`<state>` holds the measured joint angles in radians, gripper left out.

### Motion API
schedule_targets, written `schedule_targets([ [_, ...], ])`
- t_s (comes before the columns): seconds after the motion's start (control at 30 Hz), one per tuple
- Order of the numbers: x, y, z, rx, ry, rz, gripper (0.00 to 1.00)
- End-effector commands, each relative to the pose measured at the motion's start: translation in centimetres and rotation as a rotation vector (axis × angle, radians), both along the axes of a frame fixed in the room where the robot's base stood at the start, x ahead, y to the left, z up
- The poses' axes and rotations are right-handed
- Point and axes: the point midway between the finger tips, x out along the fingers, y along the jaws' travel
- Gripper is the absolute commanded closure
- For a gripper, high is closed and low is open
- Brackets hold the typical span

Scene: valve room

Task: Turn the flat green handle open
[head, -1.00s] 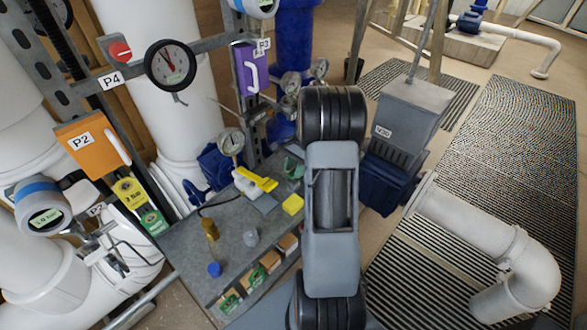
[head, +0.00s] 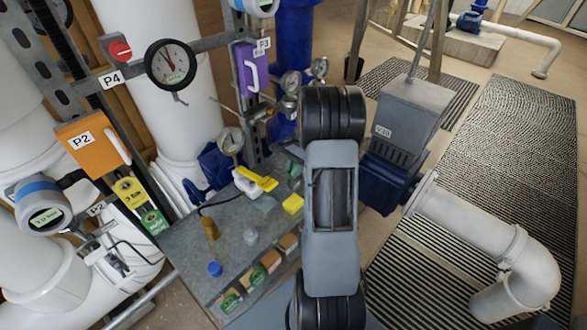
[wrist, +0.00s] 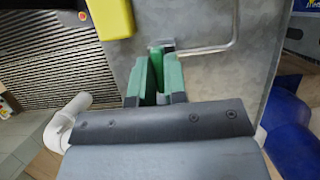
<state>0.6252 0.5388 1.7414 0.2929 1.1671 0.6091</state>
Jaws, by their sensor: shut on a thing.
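The flat green handle (wrist: 157,64) shows in the wrist view as a narrow green piece between my fingertips, above the grey bench top. My gripper (wrist: 158,84) is shut on it, with one green-padded finger on each side. The fingers hide much of the handle, so its angle is hard to read. In the head view my arm covers most of this spot. Only a small green patch shows left of the arm, and I cannot tell there handle from finger.
A yellow block (head: 293,204) lies close to my gripper on the grey bench (head: 190,243). A yellow lever (head: 257,178) on a white valve is behind it. A blue cap (head: 214,269) and bottles stand at the front left. A grey cabinet (head: 410,110) stands right of my arm.

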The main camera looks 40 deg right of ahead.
Motion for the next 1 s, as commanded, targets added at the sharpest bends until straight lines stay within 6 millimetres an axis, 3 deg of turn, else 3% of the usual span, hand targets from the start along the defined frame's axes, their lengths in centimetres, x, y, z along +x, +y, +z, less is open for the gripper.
schedule_targets([
  [0.37, 0.07, -0.01, 0.03, 0.0, 0.001, 0.151, 1.0],
  [1.0, 0.28, 0.14, 0.06, -0.001, 0.0, 0.751, 1.0],
])
